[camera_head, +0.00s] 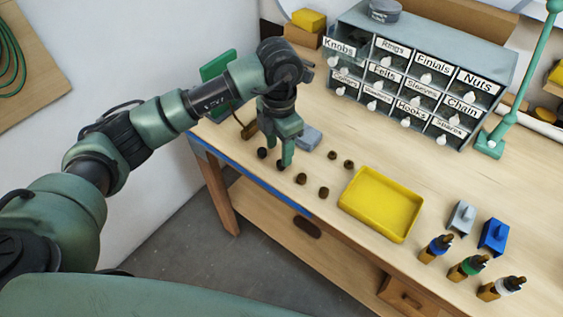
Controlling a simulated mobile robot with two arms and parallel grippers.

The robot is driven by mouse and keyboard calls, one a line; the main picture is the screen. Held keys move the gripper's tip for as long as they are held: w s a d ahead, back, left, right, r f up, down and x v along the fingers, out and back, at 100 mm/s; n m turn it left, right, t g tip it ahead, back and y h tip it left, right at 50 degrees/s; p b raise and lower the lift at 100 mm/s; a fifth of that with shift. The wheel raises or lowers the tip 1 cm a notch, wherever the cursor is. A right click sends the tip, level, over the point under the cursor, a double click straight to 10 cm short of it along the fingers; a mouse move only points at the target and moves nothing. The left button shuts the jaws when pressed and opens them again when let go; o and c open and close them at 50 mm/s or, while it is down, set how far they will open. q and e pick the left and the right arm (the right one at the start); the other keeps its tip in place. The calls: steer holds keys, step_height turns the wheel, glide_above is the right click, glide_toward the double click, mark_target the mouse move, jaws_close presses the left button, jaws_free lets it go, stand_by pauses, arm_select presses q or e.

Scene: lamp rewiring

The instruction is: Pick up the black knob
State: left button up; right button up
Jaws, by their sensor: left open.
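A small black knob (262,153) lies on the workbench near its blue front edge, just left of my left gripper's fingers. A second dark knob (281,163) sits at the fingertips and is partly covered by one finger. My left gripper (278,152) points down over the bench, open, with its fingers low near these knobs. I cannot tell whether a finger touches either one. Several dark brown knobs lie to the right, including one at the front (301,179) and one further back (333,156). My right gripper is not in view.
A yellow tray (381,204) stands empty right of the knobs. A grey block (311,138) lies behind the gripper. A labelled drawer cabinet (419,66) stands at the back. Several small bottles and a blue holder (494,235) occupy the right front. The bench between tray and cabinet is clear.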

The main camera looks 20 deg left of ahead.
arm_select(q)
steer(key=f+p, duration=0.1)
steer(key=f, duration=0.1)
steer(key=f+p, duration=0.1)
steer(key=f, duration=0.1)
steer(key=shift+w+d+f, duration=0.1)
steer(key=shift+w+f, duration=0.1)
steer(key=shift+f, duration=0.4)
jaws_close()
steer(key=shift+r, duration=0.1)
